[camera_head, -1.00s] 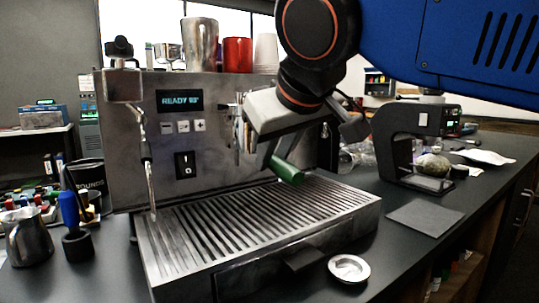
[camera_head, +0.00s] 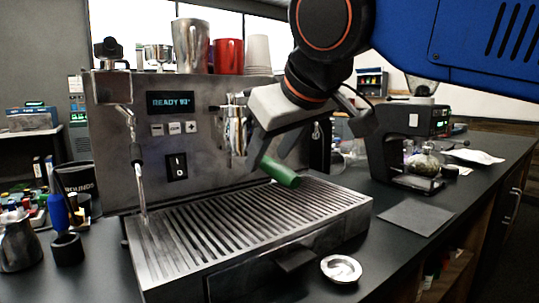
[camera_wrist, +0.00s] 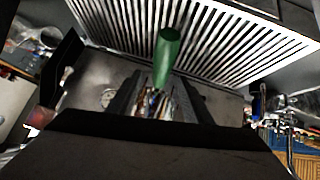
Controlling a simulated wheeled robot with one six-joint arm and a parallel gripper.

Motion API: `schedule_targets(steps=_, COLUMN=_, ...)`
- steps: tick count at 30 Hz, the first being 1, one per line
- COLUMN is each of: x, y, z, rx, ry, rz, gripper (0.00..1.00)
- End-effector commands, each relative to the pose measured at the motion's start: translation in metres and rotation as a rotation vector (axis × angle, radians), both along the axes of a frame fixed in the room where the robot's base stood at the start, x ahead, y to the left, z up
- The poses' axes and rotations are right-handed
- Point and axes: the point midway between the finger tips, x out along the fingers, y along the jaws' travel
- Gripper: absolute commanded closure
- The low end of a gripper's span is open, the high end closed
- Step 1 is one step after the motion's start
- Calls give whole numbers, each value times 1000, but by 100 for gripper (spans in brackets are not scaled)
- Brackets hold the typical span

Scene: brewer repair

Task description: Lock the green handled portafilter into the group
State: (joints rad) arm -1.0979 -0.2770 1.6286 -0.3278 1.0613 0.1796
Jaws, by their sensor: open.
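The green handle (camera_head: 279,171) of the portafilter sticks out over the drip tray in the head view, angled down and to the right. It also shows in the wrist view (camera_wrist: 167,50), ahead of my gripper. The metal group (camera_head: 234,130) is on the front of the brewer (camera_head: 215,92), just left of my gripper. The portafilter's basket is hidden, so I cannot tell how it sits in the group. My gripper (camera_head: 283,142) is open around or just above the handle's inner end. The exact gap to the handle is unclear.
The slatted drip tray (camera_head: 200,238) lies below. A grinder (camera_head: 392,145) stands to the right, with a dark mat (camera_head: 415,216) before it. A small metal dish (camera_head: 341,269) sits at the front. Cups (camera_head: 228,56) stand on top of the brewer.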

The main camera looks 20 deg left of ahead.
Motion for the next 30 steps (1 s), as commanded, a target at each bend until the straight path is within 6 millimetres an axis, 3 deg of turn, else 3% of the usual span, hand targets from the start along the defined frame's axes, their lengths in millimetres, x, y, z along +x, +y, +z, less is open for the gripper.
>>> schedule_targets(steps=21, x=-75, y=-61, z=95, rx=4, ry=-1, rz=4, gripper=55)
schedule_targets(steps=30, x=-89, y=-75, z=114, rx=2, ry=-1, rz=0, gripper=55)
